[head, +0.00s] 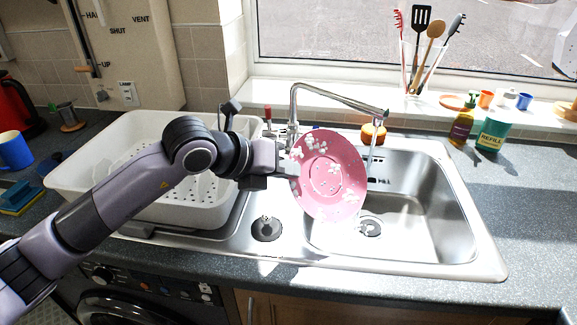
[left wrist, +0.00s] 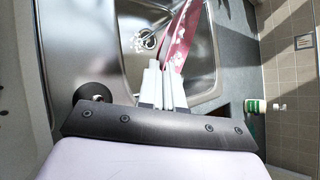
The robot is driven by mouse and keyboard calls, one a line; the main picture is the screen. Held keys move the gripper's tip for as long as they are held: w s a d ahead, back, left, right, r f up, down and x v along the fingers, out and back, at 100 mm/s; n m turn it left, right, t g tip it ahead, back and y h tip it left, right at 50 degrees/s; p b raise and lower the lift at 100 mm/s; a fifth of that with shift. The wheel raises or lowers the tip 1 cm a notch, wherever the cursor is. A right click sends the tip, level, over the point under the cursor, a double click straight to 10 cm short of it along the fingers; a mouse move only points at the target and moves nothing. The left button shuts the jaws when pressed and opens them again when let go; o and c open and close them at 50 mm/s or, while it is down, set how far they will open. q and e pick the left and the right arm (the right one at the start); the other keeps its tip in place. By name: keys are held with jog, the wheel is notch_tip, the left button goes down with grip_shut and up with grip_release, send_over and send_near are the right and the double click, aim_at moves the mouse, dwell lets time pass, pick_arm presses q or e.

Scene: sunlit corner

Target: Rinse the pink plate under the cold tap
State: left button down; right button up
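The pink plate (head: 328,176) is tilted up over the right-hand sink bowl (head: 425,215), with patches of white suds on its face. My left gripper (head: 287,172) is shut on its left edge. In the left wrist view the plate (left wrist: 181,42) shows nearly edge-on between the pale fingers (left wrist: 163,88). The chrome tap (head: 335,98) arches over the bowl. A thin stream of water (head: 371,155) falls from its spout, close beside the plate's right edge; I cannot tell whether it touches the plate. My right gripper is not in view.
A white dish rack (head: 85,172) stands left of the sink, partly behind my left arm. An orange-topped jar (head: 373,133) is behind the bowl. A soap bottle (head: 462,122) and a green refill tub (head: 493,135) stand at the right. The right worktop (head: 535,200) is clear.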

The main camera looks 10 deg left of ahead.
aim_at(326, 160)
pick_arm(q)
jog(key=shift+w+d, duration=0.5)
jog(key=w+d+f, duration=0.1)
jog(key=w+d, duration=0.1)
jog(key=w+d+b, duration=0.1)
jog(key=w+d, duration=0.1)
jog(key=w+d+f+b, duration=0.1)
jog(key=w+d, duration=0.1)
jog(key=shift+w+f, duration=0.3)
jog(key=shift+w+d+f+b, duration=0.2)
jog(key=shift+w+d+b, duration=0.4)
jog(key=shift+w+d, duration=0.2)
jog(key=shift+w+d+f+b, duration=0.2)
jog(key=shift+w+d+b, duration=0.45)
jog(key=shift+w, duration=0.1)
jog(key=shift+s, duration=0.1)
jog(key=shift+s+a+p, duration=0.2)
jog(key=shift+s+p, duration=0.15)
jog(key=shift+s, duration=0.75)
jog(key=shift+s+a, duration=0.15)
jog(key=shift+s, duration=0.95)
jog(key=shift+s+a, duration=0.2)
jog(key=shift+s, duration=0.9)
jog(key=shift+s+a, duration=0.15)
jog(key=shift+s, duration=0.95)
